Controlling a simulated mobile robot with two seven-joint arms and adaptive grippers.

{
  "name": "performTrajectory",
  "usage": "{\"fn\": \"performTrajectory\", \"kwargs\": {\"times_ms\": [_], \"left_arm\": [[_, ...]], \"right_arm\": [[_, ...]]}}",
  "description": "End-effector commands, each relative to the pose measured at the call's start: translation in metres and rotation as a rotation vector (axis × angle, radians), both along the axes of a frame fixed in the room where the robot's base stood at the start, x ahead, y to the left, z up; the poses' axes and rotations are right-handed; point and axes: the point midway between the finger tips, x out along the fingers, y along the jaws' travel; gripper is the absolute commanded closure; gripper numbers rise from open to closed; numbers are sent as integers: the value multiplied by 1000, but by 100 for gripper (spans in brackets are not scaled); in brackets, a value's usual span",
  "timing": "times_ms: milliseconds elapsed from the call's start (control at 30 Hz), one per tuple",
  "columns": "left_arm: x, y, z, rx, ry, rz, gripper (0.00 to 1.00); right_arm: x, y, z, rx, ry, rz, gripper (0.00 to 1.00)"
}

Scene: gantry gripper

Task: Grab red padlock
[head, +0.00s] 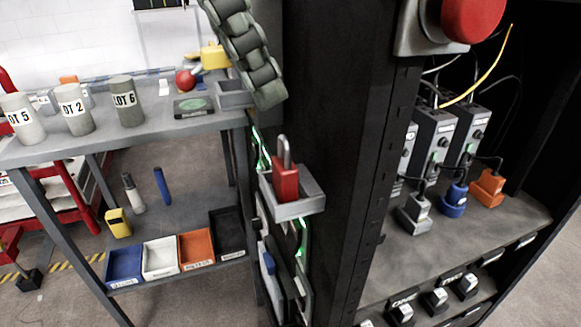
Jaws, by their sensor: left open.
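The red padlock (286,183) stands upright in a small grey tray (300,208) on the near side of the dark cabinet. Its silver shackle points up. The tray's front wall hides the bottom of the lock body. I cannot make out either of my grippers in the head view, and nothing is seen touching the padlock.
A dark segmented chain (245,50) hangs above the tray. At left, a grey bench (170,128) carries labelled cylinders, and its lower shelf holds coloured bins (195,249). At right, the open cabinet (470,235) holds several devices. Space directly above the padlock looks clear.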

Motion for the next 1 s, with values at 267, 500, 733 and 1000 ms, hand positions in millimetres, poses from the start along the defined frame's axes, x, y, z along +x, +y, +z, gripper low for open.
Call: {"fn": "performTrajectory", "kwargs": {"times_ms": [267, 500, 733, 1000], "left_arm": [[4, -11, -36, 0, 2, -3, 50], [6, -19, -57, -2, 2, -3, 50], [6, -20, -57, -3, 1, -3, 54], [6, -20, -57, -3, 2, -3, 87]], "right_arm": [[-2, 3, 0, 5, 2, 2, 100], [-2, 2, -4, 6, 9, 1, 100], [0, 2, -4, 6, 5, 1, 100], [1, 2, -3, 6, 2, 1, 100]]}}
